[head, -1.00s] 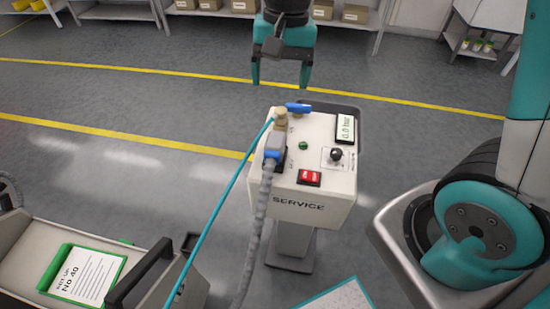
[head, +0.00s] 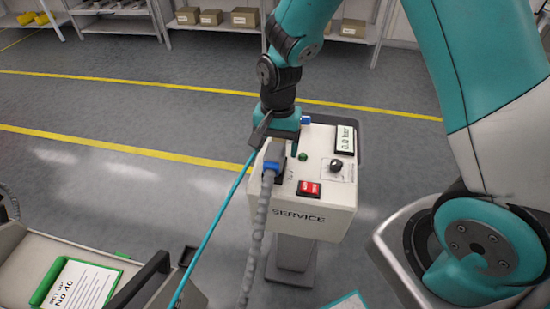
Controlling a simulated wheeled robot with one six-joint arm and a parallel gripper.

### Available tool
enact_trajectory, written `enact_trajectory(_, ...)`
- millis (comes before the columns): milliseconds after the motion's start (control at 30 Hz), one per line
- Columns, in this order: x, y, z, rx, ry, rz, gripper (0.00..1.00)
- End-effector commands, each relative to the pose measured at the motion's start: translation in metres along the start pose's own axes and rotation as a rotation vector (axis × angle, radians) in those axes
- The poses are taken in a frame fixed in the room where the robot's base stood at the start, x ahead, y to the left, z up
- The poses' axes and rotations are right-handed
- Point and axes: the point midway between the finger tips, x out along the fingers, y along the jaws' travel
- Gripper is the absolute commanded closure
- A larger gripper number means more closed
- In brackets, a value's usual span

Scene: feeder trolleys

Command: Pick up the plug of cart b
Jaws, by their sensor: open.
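A grey and blue plug (head: 273,165) sits in the top of the white service box (head: 312,214), at its left side. A thick grey ribbed cable (head: 256,225) runs from it down toward the bottom of the view. My gripper (head: 277,144) is open and points down over the left back of the box, just behind the plug. Its fingers cover the brass fitting where the thin teal hose (head: 215,228) ends. I cannot tell whether they touch the fitting or the plug. No label showing which cart is b is readable.
The box top carries a red switch (head: 309,188), a black knob (head: 336,165), a gauge (head: 345,139) and a green button (head: 303,156). A trolley with a green-framed card (head: 75,287) and black handle (head: 138,284) stands at lower left. Shelves with cartons (head: 211,17) line the back.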

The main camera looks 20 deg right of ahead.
Motion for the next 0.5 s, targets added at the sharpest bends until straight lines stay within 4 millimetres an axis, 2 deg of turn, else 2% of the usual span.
enact_trajectory(200, 0.034, -0.002, 0.002, 0.000, -0.003, 0.004, 0.23)
enact_trajectory(333, 0.042, -0.002, 0.002, 0.000, -0.001, 0.002, 0.23)
enact_trajectory(500, 0.042, -0.003, 0.002, 0.000, -0.001, 0.001, 0.23)
